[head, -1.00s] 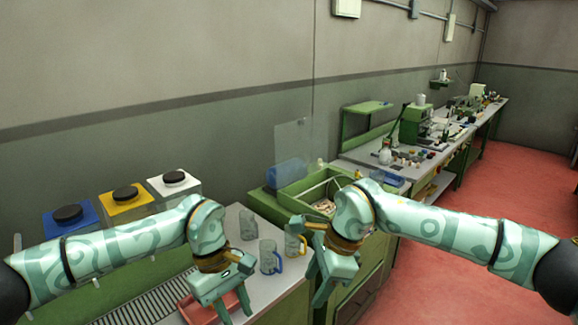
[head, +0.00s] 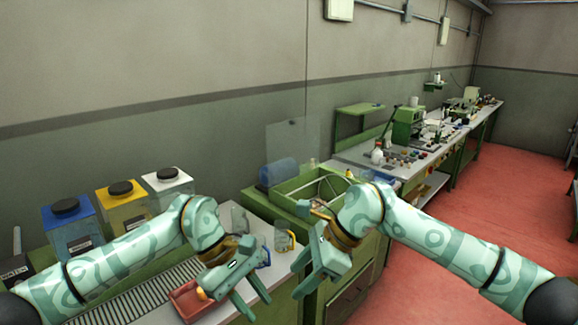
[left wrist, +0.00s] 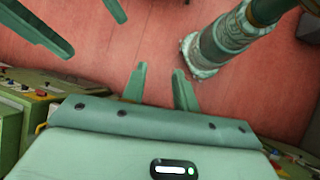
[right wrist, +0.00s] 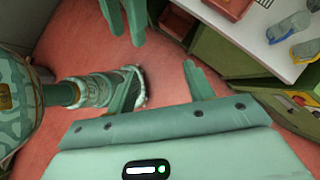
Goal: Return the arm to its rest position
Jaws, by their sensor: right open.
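My left gripper (head: 256,306) hangs in front of the pale counter, beside the red tray (head: 188,303). In the left wrist view its two fingers (left wrist: 159,70) stand apart, with only red floor between them. My right gripper (head: 312,287) hangs to its right, in front of the green cabinet. In the right wrist view its fingers (right wrist: 160,68) are apart and empty, with floor below. The two grippers are close but apart in the head view, and each wrist view shows the other gripper's fingers near the top. A small orange thing (head: 201,293) shows at the tray's edge, partly hidden.
Glass mugs (head: 284,240) stand on the counter behind my left gripper. A green bin (head: 312,190) is behind my right gripper. Blue, yellow and white-topped containers (head: 122,205) stand at the left. Open red floor (head: 480,200) lies to the right.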

